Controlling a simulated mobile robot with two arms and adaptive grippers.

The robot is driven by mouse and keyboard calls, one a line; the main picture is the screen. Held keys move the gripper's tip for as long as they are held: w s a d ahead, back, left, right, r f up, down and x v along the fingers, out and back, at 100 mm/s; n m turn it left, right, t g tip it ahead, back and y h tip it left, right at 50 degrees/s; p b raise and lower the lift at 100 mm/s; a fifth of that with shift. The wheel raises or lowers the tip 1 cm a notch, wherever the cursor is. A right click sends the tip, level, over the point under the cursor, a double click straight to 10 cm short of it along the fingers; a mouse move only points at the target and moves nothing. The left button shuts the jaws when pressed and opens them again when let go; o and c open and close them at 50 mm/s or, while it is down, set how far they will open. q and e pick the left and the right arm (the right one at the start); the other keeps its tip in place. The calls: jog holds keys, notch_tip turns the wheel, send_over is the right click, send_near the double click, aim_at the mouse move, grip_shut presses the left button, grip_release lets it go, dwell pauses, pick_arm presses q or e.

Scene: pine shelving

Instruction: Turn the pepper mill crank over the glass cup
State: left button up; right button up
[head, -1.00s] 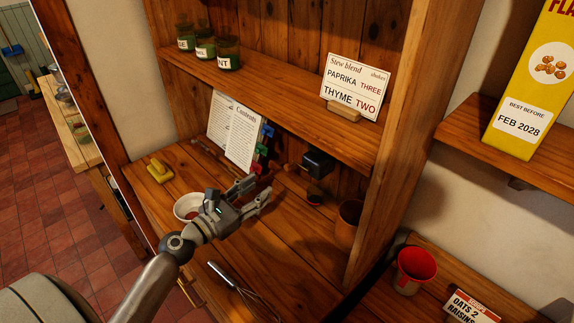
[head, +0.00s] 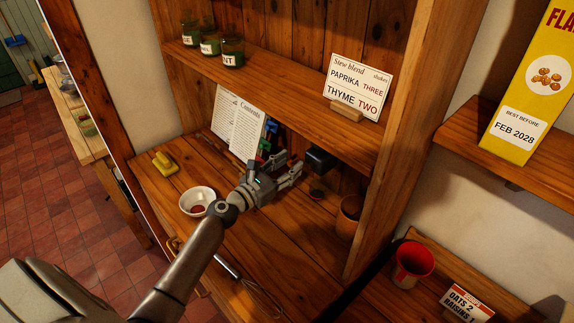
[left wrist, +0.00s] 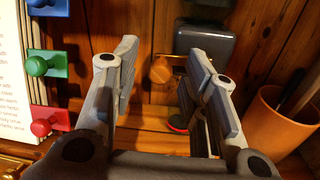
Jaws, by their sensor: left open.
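The pepper mill is a dark box (head: 321,158) fixed to the back boards under the shelf; in the left wrist view (left wrist: 218,45) it is grey. Its brass crank ends in a round wooden knob (left wrist: 160,70). My left gripper (head: 292,174) is open, with its fingers pointing at the mill from its left. In the left wrist view the knob shows between the two fingers, beyond them; contact is not visible. The small glass cup (head: 317,190) stands on the counter below the mill. The fingers hide part of it in the left wrist view. My right gripper is out of view.
Blue, green and red knobs (left wrist: 50,120) stick out left of the mill beside an open book (head: 238,122). A brown pot (head: 348,214) stands to the right. A white bowl (head: 196,202) and whisk (head: 240,284) are near my arm. The shelf (head: 270,100) runs above.

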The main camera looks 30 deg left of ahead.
pick_arm(q)
grip_shut()
dwell(0.3)
jog(key=shift+m, duration=0.3)
